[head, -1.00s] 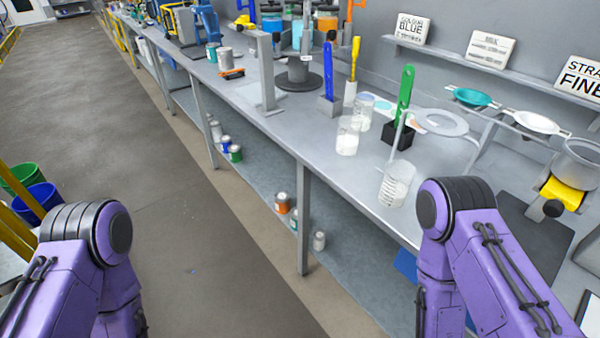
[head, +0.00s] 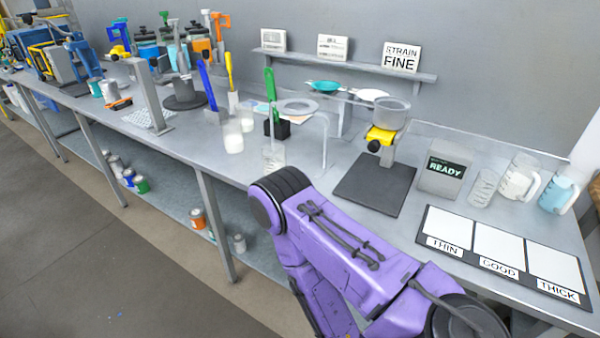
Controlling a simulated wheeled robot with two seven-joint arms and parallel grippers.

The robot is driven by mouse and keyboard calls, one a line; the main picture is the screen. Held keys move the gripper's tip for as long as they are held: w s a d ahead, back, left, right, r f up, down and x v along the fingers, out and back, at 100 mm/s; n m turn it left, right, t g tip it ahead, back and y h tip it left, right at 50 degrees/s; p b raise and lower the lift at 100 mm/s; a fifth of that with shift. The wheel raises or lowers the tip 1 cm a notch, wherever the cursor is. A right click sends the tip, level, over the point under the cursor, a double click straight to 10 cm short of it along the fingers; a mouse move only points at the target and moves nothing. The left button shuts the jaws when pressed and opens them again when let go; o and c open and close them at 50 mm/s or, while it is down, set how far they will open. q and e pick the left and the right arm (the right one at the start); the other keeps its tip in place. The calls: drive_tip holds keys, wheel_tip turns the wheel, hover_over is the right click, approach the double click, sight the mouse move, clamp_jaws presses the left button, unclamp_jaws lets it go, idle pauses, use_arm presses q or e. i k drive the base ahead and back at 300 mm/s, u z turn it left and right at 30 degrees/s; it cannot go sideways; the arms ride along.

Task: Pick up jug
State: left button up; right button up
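Two clear jugs with white handles stand at the right end of the bench. One jug (head: 517,180) holds something white, and the other jug (head: 555,194), to its right, holds something light blue. I cannot tell which one the task means. My purple right arm reaches across the lower middle of the view, in front of the bench and well left of the jugs. Neither of my grippers is in view.
An empty clear beaker (head: 483,188) and a grey READY box (head: 442,177) stand left of the jugs. A THIN, GOOD, THICK board (head: 505,255) lies in front. A dark mat (head: 375,185) and a strainer stand (head: 325,140) are farther left. A shelf (head: 345,64) runs behind.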

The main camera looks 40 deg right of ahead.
sight(568, 182)
drive_tip(key=k, duration=0.45)
drive_tip(key=z, duration=1.05)
drive_tip(key=i, duration=1)
drive_tip(key=k, duration=0.5)
drive_tip(key=z, duration=3.2)
drive_tip(key=k, duration=0.9)
drive_tip(key=u, duration=0.9)
drive_tip(key=i, duration=0.35)
